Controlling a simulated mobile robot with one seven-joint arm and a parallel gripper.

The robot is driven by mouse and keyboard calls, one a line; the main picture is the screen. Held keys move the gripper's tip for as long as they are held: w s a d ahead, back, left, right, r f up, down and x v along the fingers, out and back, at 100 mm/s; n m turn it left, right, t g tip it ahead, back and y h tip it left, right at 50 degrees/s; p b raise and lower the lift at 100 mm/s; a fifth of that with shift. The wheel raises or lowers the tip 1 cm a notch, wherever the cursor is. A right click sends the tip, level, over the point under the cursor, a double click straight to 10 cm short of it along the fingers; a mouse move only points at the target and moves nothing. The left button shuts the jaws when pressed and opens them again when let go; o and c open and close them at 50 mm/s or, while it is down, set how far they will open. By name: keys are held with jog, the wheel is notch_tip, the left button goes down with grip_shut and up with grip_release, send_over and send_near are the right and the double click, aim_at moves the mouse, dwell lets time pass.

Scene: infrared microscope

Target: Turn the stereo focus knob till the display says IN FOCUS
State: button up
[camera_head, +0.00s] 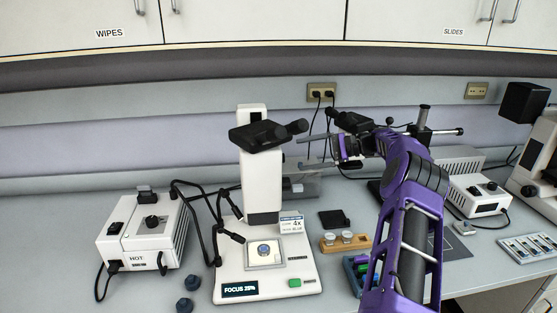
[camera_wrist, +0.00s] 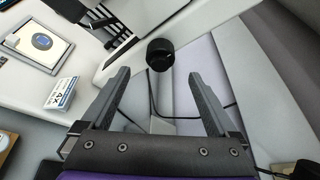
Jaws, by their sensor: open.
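The white stereo microscope (camera_head: 260,185) stands in the middle of the bench, with black eyepieces on top. Its base display (camera_head: 240,289) reads "FOCUS 25%". A round black focus knob (camera_wrist: 160,53) sticks out from the side of the white column in the wrist view. I cannot make it out clearly in the head view. My gripper (camera_head: 302,151) is open and empty, to the right of the column. In the wrist view, my gripper's two fingers (camera_wrist: 158,76) point toward the knob, which shows in the gap just beyond their tips, apart from them.
A stage with a round blue sample (camera_head: 264,249) and a "4X" card (camera_head: 291,224) are on the microscope base. A white lamp box marked HOT (camera_head: 143,235) stands left with black cables. A wooden block with jars (camera_head: 345,242) sits right of the base.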

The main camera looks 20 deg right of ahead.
jog(key=x, duration=0.9)
jog(key=shift+a, duration=0.1)
jog(key=c, duration=1.4)
jog(key=shift+o, duration=0.2)
jog(key=shift+f, duration=0.1)
